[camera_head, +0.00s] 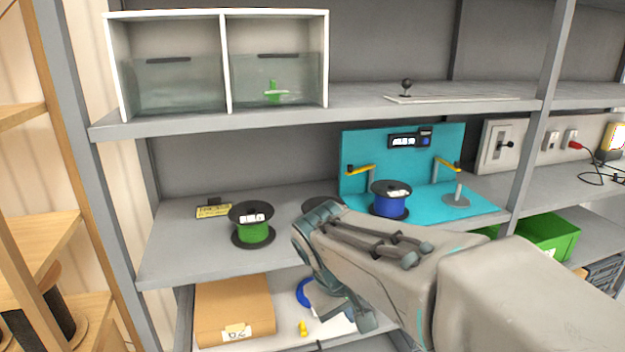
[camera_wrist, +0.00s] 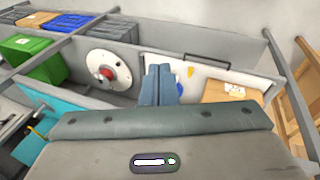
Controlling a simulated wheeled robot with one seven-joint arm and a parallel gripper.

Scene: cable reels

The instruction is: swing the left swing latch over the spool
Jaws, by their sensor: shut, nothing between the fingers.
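The blue spool (camera_head: 391,198) stands upright on the base of a teal station (camera_head: 355,150), its black flanges showing. The left swing latch (camera_head: 361,169) is a yellow bar with a dark tip on a post, behind and left of the spool. It points off to the left, apart from the spool. The right swing latch (camera_head: 448,163) is a similar yellow bar behind and right of the spool. My gripper (camera_wrist: 160,70) is shut and empty in the wrist view, away from the latch, over the lower shelf.
A green spool (camera_head: 253,226) and a yellow label plate (camera_head: 213,210) are left on the same shelf. A dark disc is partly hidden behind my wrist. Below are a cardboard box (camera_head: 234,308) and green bin (camera_head: 548,237). A glass-fronted cabinet (camera_head: 227,65) stands above.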

